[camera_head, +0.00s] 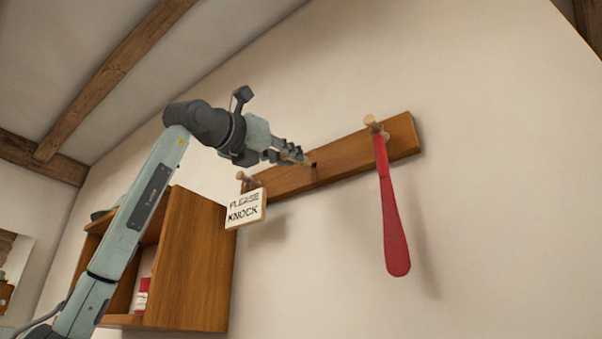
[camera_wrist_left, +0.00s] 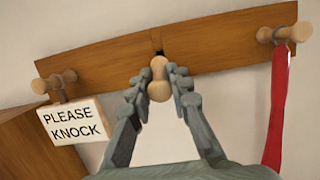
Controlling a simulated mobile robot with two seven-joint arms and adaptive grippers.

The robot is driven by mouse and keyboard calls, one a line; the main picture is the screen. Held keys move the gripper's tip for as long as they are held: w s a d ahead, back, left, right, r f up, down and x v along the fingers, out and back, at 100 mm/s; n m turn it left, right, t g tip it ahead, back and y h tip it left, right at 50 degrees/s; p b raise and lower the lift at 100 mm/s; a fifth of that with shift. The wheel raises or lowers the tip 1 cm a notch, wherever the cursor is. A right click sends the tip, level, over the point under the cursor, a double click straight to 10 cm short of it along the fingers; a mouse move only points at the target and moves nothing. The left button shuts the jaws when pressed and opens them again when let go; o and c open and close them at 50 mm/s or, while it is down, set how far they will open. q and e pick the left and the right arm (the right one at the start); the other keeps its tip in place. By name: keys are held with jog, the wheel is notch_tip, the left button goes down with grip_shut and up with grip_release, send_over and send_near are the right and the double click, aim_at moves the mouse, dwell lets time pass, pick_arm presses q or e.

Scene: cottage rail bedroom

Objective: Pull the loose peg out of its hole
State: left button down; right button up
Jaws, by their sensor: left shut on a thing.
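The wooden rail (camera_head: 350,154) is fixed to the wall and runs across the wrist view (camera_wrist_left: 110,68) too. The loose peg (camera_wrist_left: 159,82) is a pale turned piece of wood between the fingertips of my left gripper (camera_wrist_left: 157,84). In the head view my left gripper (camera_head: 291,157) is shut on this peg, just in front of the rail's middle. A dark hole (camera_head: 313,164) shows in the rail just beyond the peg. I cannot tell whether the peg's inner end is still inside it. My right gripper is not in view.
A PLEASE KNOCK sign (camera_head: 245,208) hangs from the rail's left peg (camera_head: 243,177). A long red shoehorn-like strip (camera_head: 392,215) hangs from the right peg (camera_head: 372,122). A wooden wall shelf (camera_head: 190,262) is below left. The wall right of it is bare.

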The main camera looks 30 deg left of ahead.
pick_arm(q)
jog(key=shift+s+f, duration=0.15)
jog(key=shift+s, duration=0.45)
jog(key=shift+s, duration=0.1)
jog(key=shift+b+v, duration=1.1)
jog(key=shift+v, duration=1.85)
